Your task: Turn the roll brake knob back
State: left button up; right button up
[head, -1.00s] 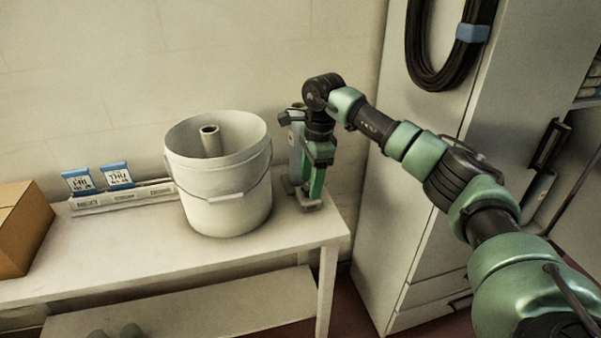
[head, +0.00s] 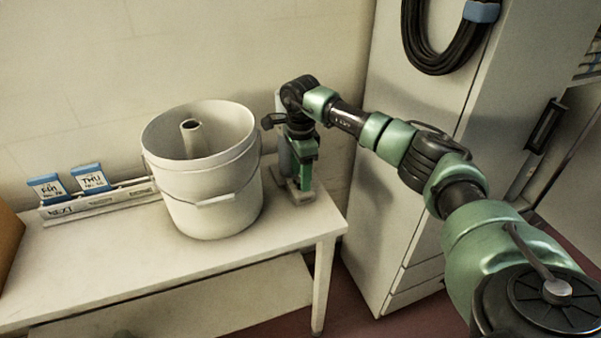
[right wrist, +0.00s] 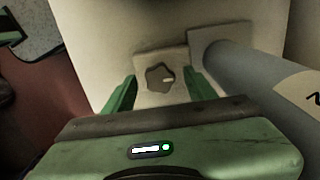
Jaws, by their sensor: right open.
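The roll brake knob (right wrist: 160,78) is a small dark grey lobed knob with a pale pointer mark, on a light plate in the right wrist view. The pointer lies roughly level, towards the right. My right gripper (right wrist: 160,91) is open, with one green finger on each side of the knob and gaps visible between. I cannot tell how far above the knob the fingertips are. In the head view the right gripper (head: 302,172) points down at the table's right end, and the knob is hidden there. My left gripper is not in view.
A grey cylinder with a white label (right wrist: 265,80) stands close to the right finger. A white bucket (head: 212,190) holding a tube is left of the gripper. A rail with blue-topped cards (head: 88,178) lies farther left. A tall cabinet (head: 400,190) stands right of the table (head: 130,255).

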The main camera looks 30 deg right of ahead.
grip_shut()
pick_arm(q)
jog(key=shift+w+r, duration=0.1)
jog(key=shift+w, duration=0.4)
pick_arm(e)
jog(key=shift+m, duration=0.4)
jog(key=m+p, duration=0.1)
jog(key=m, duration=0.1)
jog(key=shift+r+m, duration=0.1)
jog(key=shift+m, duration=0.2)
jog(key=m+p, duration=0.1)
jog(key=m, duration=0.2)
jog(key=shift+m, duration=0.3)
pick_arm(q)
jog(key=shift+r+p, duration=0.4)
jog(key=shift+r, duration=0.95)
pick_arm(e)
jog(key=shift+m, duration=1.9)
